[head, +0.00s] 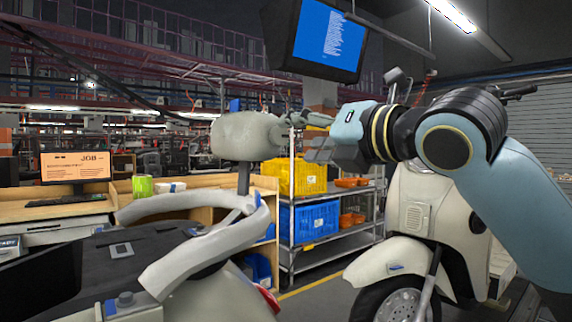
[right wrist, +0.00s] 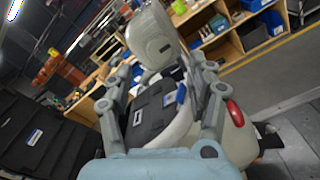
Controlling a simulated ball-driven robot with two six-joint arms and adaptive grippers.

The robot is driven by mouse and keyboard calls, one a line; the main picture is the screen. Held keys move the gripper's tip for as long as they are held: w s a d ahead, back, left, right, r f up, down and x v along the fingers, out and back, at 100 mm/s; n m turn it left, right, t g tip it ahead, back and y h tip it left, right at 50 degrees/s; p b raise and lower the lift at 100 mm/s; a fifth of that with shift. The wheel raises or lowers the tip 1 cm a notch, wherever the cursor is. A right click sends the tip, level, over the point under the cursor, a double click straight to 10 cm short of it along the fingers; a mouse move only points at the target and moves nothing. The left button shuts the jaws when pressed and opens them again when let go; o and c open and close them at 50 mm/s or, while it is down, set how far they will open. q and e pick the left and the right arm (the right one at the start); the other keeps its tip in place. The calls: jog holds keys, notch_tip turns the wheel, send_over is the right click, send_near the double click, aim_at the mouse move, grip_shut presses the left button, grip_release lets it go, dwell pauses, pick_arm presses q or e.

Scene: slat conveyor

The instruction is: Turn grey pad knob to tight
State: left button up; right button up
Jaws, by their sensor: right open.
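The grey pad (head: 240,136) stands upright on a dark post (head: 243,178) behind the scooter seat in the head view. It also shows ahead of my right gripper in the right wrist view (right wrist: 150,35). A small dark mark sits on its face there; I cannot tell whether it is the knob, and its setting cannot be read. My right gripper (head: 304,132) is open at the pad's right side, with its fingers spread. In the wrist view its fingertips (right wrist: 162,82) frame space below the pad, with nothing between them. My left gripper is out of view.
A pale curved rail (head: 205,250) wraps around the black seat (head: 145,252). A second scooter (head: 418,215) stands behind my right arm. Shelves with a yellow crate (head: 308,178) and a blue crate (head: 310,222) stand behind. A monitor (head: 328,38) hangs above.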

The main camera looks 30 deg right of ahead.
aim_at(281, 136)
jog(key=w, duration=0.2)
jog(key=w+p, duration=0.1)
jog(key=w, duration=0.1)
jog(key=shift+a+r, duration=0.15)
jog(key=shift+a, duration=0.1)
jog(key=shift+w+a, duration=0.1)
jog(key=shift+w, duration=0.5)
jog(key=c, duration=1.1)
jog(key=shift+c, duration=0.2)
jog(key=shift+m, duration=0.3)
